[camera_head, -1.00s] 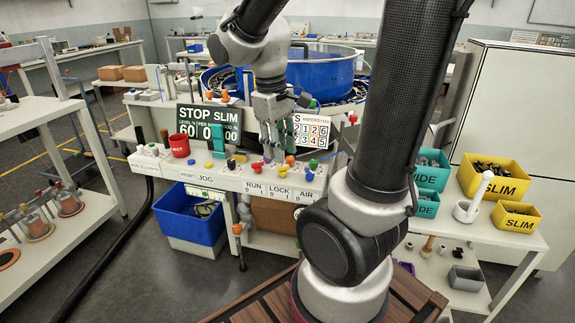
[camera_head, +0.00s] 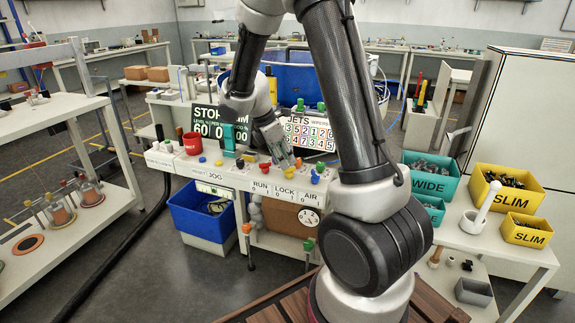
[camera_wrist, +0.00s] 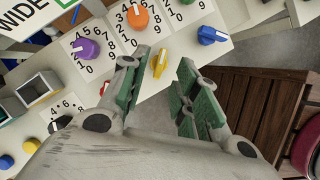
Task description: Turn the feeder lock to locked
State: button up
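The feeder lock appears to be the yellow lever knob (camera_wrist: 160,62) on the white control panel (camera_head: 225,176), above the LOCK label. In the wrist view the knob lies between the two green-padded fingertips of my gripper (camera_wrist: 164,58), with a visible gap on either side. My gripper is open and holds nothing. The depth of the fingertips relative to the knob is hard to tell.
A blue knob (camera_wrist: 210,35) sits right of the yellow one, and a red knob (camera_wrist: 105,87) left of it. Purple (camera_wrist: 88,48) and orange (camera_wrist: 135,18) dials stand behind. A wooden slatted surface (camera_wrist: 245,105) is at right.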

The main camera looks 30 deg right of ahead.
aim_at(289, 173)
jog(key=shift+x, duration=1.6)
grip_shut()
